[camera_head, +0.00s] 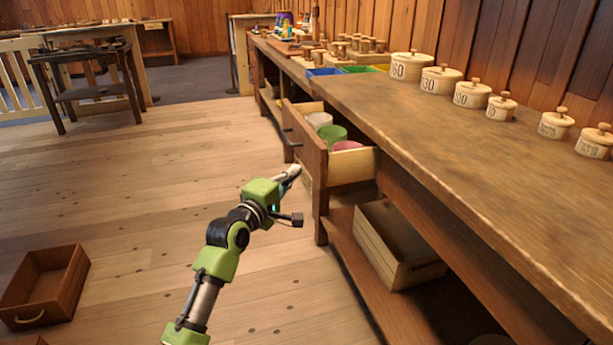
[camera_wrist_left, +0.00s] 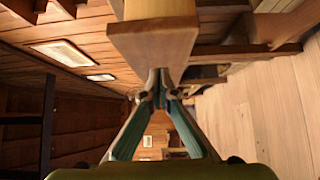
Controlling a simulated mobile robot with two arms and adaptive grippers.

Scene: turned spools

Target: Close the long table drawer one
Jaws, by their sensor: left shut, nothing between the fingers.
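The long table (camera_head: 440,120) has a wooden drawer (camera_head: 312,150) pulled out on its left side. The drawer holds a white, a green and a pink round item, and a dark handle (camera_head: 292,143) is on its front. My left gripper (camera_head: 293,171) is shut and empty, close to the near lower part of the drawer front. In the left wrist view the closed fingertips (camera_wrist_left: 160,76) lie close to the edge of a wooden panel (camera_wrist_left: 152,42), which looks like the drawer front. I cannot tell whether they touch it. My right gripper is not in view.
Several lidded wooden canisters (camera_head: 438,78) stand on the tabletop. A wooden crate (camera_head: 385,245) sits on the lower shelf. A loose drawer box (camera_head: 45,285) lies on the floor at left. The plank floor (camera_head: 150,190) between is clear.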

